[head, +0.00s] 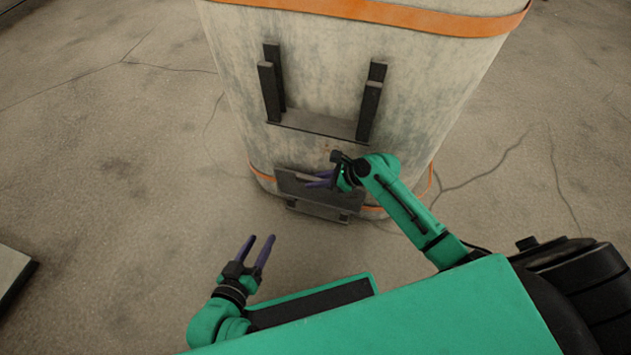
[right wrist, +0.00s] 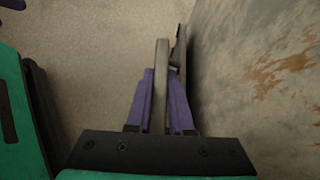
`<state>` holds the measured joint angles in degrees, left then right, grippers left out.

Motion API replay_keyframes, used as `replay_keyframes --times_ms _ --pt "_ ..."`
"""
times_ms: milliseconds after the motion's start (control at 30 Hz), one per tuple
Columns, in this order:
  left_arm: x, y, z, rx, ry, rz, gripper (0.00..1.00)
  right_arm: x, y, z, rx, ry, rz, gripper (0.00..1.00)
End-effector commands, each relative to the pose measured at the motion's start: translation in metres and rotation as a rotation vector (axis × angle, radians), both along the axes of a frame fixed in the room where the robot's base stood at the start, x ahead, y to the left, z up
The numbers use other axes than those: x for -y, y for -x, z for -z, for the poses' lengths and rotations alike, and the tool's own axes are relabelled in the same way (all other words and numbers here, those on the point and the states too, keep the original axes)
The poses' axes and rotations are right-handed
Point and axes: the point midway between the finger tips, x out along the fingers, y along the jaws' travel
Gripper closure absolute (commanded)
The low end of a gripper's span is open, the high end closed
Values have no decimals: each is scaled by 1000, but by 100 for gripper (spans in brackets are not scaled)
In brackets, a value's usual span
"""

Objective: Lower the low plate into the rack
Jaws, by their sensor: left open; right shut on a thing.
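The low plate (head: 294,184) is a dark grey slab in front of the lower part of the large pale ladle (head: 330,60). My right gripper (head: 320,181) is shut on it, partly covering its right half. In the right wrist view, the purple fingers (right wrist: 163,100) pinch the plate (right wrist: 161,62), which shows edge-on beside the ladle wall. A small dark ledge (head: 316,212), apparently the low rack, shows just below the plate. I cannot tell whether they touch. My left gripper (head: 257,250) is open and empty, apart from the ladle.
An upper bracket (head: 320,124) with dark upright posts is fixed to the ladle above my right gripper. Orange bands (head: 400,15) circle the ladle. The cracked floor (head: 110,170) to the left is clear. A slab edge (head: 12,275) shows at the far left.

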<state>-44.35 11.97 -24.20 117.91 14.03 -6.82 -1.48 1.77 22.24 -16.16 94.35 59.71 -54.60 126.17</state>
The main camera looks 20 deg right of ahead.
Motion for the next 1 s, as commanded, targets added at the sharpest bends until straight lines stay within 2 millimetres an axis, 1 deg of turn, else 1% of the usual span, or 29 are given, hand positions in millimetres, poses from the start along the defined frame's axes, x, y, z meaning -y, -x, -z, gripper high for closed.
replay_keyframes --times_ms 33,167,267,600,1000 --pt "0 0 8 4 4 -3 45 0 -1 4 6 -1 0 100" --pt "0 0 18 16 11 -12 45 0 -1 10 6 0 0 100" --pt "0 0 17 19 14 -14 45 0 -1 15 3 -1 1 100" --pt "0 0 24 26 20 -20 45 -1 -1 38 5 -3 0 100" --pt "0 0 24 27 20 -21 45 -1 -1 41 5 -1 0 100"
